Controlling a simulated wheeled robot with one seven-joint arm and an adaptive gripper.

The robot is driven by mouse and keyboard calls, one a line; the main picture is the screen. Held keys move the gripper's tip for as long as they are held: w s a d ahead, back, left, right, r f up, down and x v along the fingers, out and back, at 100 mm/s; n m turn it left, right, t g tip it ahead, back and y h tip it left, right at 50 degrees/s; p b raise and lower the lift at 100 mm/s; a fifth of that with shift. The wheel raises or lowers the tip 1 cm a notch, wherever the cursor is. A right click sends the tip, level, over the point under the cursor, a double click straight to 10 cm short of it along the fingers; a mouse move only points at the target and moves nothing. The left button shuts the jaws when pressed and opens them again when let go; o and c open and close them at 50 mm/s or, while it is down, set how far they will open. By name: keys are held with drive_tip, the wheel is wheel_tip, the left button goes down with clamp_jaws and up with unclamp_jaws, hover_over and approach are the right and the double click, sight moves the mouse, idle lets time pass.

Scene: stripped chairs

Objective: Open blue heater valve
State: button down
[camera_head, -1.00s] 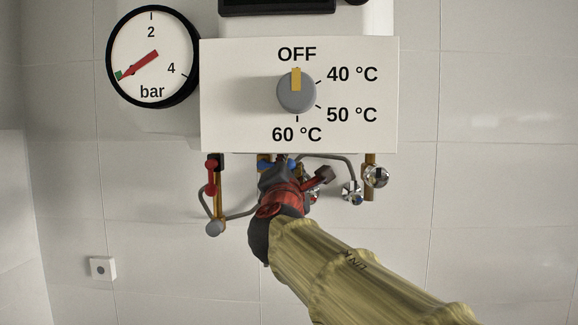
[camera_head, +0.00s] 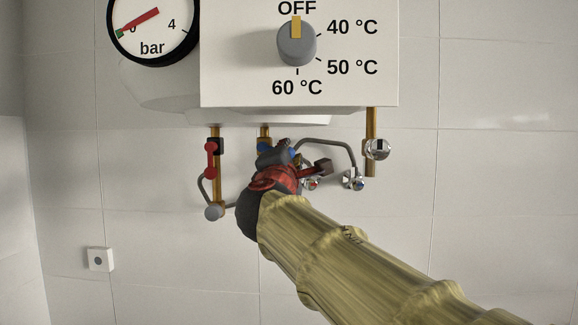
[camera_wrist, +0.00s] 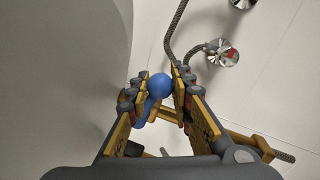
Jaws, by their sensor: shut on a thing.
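The blue heater valve shows in the wrist view as a blue round knob (camera_wrist: 160,86) on a short blue lever (camera_wrist: 147,110). It lies between the fingers of my gripper (camera_wrist: 157,82), which is shut on it. In the head view my gripper (camera_head: 275,158) is under the heater, at the middle brass pipe (camera_head: 264,132). My arm and gripper hide most of the blue valve there; only small blue parts (camera_head: 291,149) show beside the gripper. How far the lever is turned is not clear.
A red-handled valve (camera_head: 211,160) is on the left brass pipe. Chrome valves (camera_head: 377,149) and a grey hose (camera_head: 330,141) are to the right. The heater panel (camera_head: 230,80) with its dial (camera_head: 296,45) and the pressure gauge (camera_head: 152,30) are above. The wall below is mostly clear.

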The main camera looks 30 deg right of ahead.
drive_tip(key=m+b, duration=0.1)
drive_tip(key=f+m+b, duration=0.1)
drive_tip(key=b, duration=0.1)
drive_tip(key=f+m+g+b, duration=0.1)
drive_tip(key=m+b, duration=0.1)
drive_tip(key=shift+w+a+f+h, duration=0.1)
drive_tip(key=shift+w+a+h, duration=0.1)
drive_tip(key=shift+a+h, duration=0.2)
drive_tip(key=m+b, duration=0.2)
drive_tip(key=m+g+b, duration=0.1)
drive_tip(key=shift+w+a+f+m+h+b, duration=0.3)
drive_tip(key=shift+f+m+b, duration=0.05)
drive_tip(key=shift+f+m, duration=0.05)
drive_tip(key=c, duration=1.8)
unclamp_jaws()
drive_tip(key=v, duration=1.2)
drive_tip(key=shift+c, duration=0.4)
